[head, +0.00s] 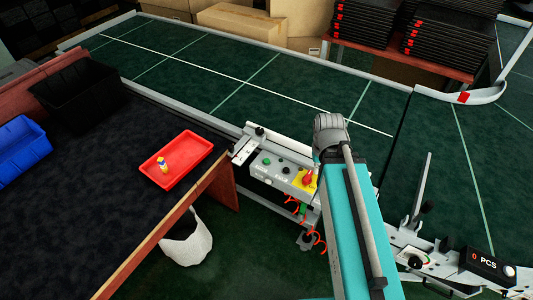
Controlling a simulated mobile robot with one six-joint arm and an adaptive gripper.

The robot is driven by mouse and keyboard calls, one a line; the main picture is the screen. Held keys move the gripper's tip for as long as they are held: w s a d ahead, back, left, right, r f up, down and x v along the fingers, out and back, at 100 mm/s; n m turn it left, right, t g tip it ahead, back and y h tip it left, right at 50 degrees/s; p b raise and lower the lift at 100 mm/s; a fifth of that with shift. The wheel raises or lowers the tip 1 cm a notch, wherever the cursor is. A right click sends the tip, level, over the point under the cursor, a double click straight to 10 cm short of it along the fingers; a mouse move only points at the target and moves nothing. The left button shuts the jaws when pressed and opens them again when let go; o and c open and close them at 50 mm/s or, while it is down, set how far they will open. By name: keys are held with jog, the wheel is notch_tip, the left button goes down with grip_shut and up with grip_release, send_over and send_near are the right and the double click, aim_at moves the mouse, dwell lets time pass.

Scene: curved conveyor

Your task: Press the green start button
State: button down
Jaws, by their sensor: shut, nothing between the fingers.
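The green start button (267,161) is a small round cap on the left part of a grey control box (262,172), fixed to the near side of the conveyor. A dark button (286,170) sits to its right, and a red emergency stop (308,180) on a yellow plate is at the box's right end. My teal arm rises from the bottom to a grey joint just right of the box. My gripper does not show, so its place relative to the button cannot be seen. Nothing covers the green button.
The green conveyor (225,80) runs behind the box. Red coiled cables (318,240) hang below it. At left, a dark table (75,205) holds a red tray (177,160) with a small yellow item, a black bin (78,88) and a blue bin (20,150). A counter (483,262) is at lower right.

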notch_tip(320, 180, up, 3)
jog(key=shift+r+p, duration=0.1)
jog(key=shift+p, duration=0.95)
jog(key=shift+s, duration=0.15)
